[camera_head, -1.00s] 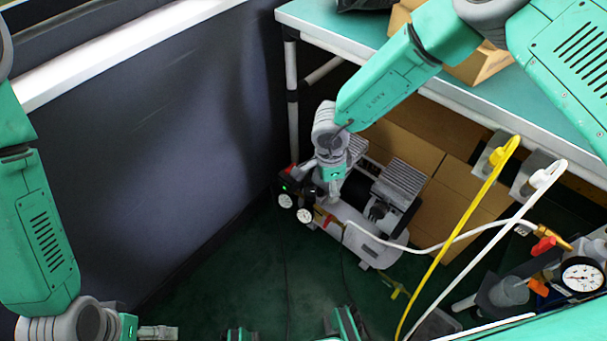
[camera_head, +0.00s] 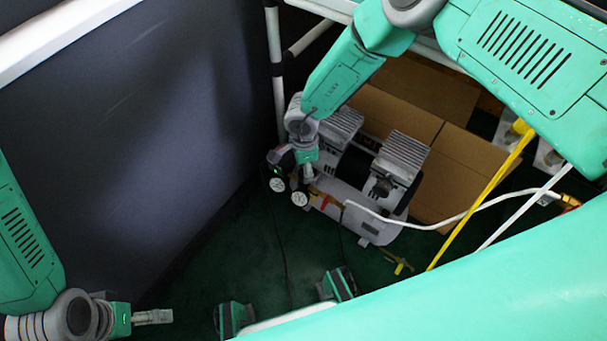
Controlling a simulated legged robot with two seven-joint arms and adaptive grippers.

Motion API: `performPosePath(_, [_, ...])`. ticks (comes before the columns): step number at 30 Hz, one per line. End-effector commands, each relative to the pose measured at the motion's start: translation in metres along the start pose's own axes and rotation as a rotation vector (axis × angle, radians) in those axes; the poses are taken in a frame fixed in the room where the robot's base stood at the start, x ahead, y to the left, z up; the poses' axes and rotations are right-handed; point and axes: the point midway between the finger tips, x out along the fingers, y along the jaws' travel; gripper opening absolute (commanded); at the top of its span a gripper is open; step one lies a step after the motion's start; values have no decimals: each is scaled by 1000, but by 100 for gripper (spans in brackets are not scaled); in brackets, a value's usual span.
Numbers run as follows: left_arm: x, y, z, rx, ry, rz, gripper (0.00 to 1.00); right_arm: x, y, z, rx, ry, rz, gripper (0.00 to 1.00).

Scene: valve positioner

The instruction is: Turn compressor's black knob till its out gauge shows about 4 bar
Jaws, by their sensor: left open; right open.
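The compressor (camera_head: 345,222) stands on the dark green floor, a pale tank with grey finned heads on top. Two small round white gauges, a left one (camera_head: 277,185) and a right one (camera_head: 299,198), sit at its left end. Their needles are too small to read. My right gripper (camera_head: 303,176) points down at that end, just above the gauges, open. The black knob is not clearly seen; dark parts and the gripper overlap there, and I cannot tell whether the fingers touch it. My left gripper (camera_head: 155,317) is open and empty at the lower left, far from the compressor.
Cardboard boxes (camera_head: 465,175) stand behind and right of the compressor. A white hose (camera_head: 440,226) leads right from it, and a yellow hose (camera_head: 480,203) crosses nearby. A dark wall panel (camera_head: 130,130) closes the left side. The floor before the compressor is mostly clear.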

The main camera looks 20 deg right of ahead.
Motion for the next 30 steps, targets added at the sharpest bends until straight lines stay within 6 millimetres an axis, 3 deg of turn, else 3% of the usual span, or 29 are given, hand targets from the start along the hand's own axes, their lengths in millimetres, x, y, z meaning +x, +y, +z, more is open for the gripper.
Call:
performPosePath(1, [6,0,0,0,0,0,100,10,0,0,0,-1,0,52])
performPosePath(6, [10,0,0,0,0,0,100,25,0,-1,1,-2,0,52])
performPosePath(16, [10,0,0,0,1,0,100,26,0,0,0,-1,0,52])
performPosePath(17, [10,0,0,0,1,0,100,26,0,0,0,-1,0,49])
performPosePath(21, [10,0,0,0,1,0,100,26,0,0,0,-1,0,3])
performPosePath(30, [9,0,0,0,1,0,100,26,0,1,70,-4,0,3])
